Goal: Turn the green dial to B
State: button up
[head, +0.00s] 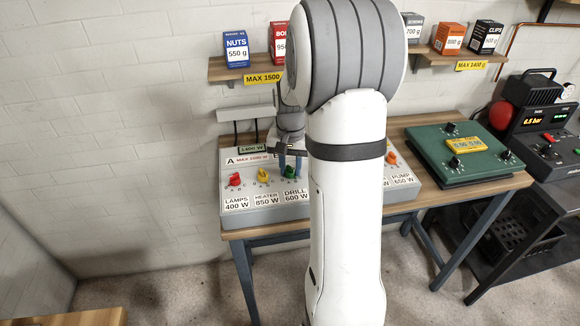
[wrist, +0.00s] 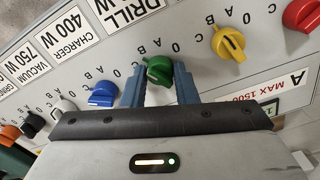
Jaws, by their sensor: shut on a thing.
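The green dial (wrist: 159,69) sits on the sloping panel below the DRILL label, between a blue dial (wrist: 103,94) and a yellow dial (wrist: 228,43) in the wrist view. My gripper (wrist: 160,80) is shut on the green dial, with one blue finger on each side of it. Letters are printed around the dial, but which one it points to cannot be told. In the head view the green dial (head: 290,172) shows just below my gripper (head: 291,163), partly covered by the fingers. My arm hides the middle of the panel there.
A red dial (wrist: 302,14) stands beyond the yellow one; white, black and orange dials line the other side. The panel (head: 250,213) rests on a wooden bench (head: 440,192) beside a green box (head: 465,165). A shelf (head: 218,70) with boxes hangs above.

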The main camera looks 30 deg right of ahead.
aim_at(290, 167)
jog(key=shift+m, duration=1.1)
jog(key=o, duration=1)
notch_tip(290, 167, up, 8)
jog(key=shift+f, duration=0.1)
